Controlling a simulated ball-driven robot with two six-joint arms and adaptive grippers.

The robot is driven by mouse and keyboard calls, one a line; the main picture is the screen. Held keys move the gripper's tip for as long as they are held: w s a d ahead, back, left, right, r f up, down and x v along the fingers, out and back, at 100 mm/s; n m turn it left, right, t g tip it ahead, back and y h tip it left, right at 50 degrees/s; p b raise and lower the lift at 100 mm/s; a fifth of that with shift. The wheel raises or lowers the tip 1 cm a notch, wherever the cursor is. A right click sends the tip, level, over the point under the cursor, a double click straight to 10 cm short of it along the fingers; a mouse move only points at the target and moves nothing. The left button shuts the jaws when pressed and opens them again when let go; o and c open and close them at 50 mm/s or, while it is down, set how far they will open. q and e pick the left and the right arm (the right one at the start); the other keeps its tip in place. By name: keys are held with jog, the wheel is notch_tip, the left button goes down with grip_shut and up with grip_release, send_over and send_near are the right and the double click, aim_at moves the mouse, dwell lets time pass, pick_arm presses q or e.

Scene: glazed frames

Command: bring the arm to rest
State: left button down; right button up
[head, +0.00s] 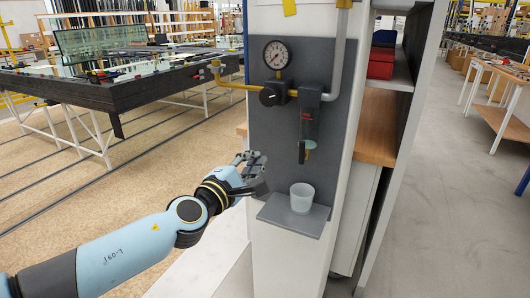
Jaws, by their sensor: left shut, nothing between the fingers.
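My left arm, light blue and black, comes in from the lower left. My left gripper (258,172) is shut and empty. In the picture it sits just left of a translucent cup (302,198), with a visible gap between them. The cup stands upright on a small grey shelf (290,216) fixed to the pillar. The gripper covers part of the panel's lower left edge; I cannot tell whether it touches the panel. My right gripper is not in view.
A dark panel on the white pillar (275,262) carries a pressure gauge (277,55), a yellow pipe (235,85) and a filter unit (310,113) above the cup. Open shelving with red boxes (381,66) stands right. A large glass-working table (130,88) stands back left.

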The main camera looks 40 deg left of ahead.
pick_arm(q)
jog(key=shift+s+d, duration=0.15)
jog(key=shift+s, duration=0.75)
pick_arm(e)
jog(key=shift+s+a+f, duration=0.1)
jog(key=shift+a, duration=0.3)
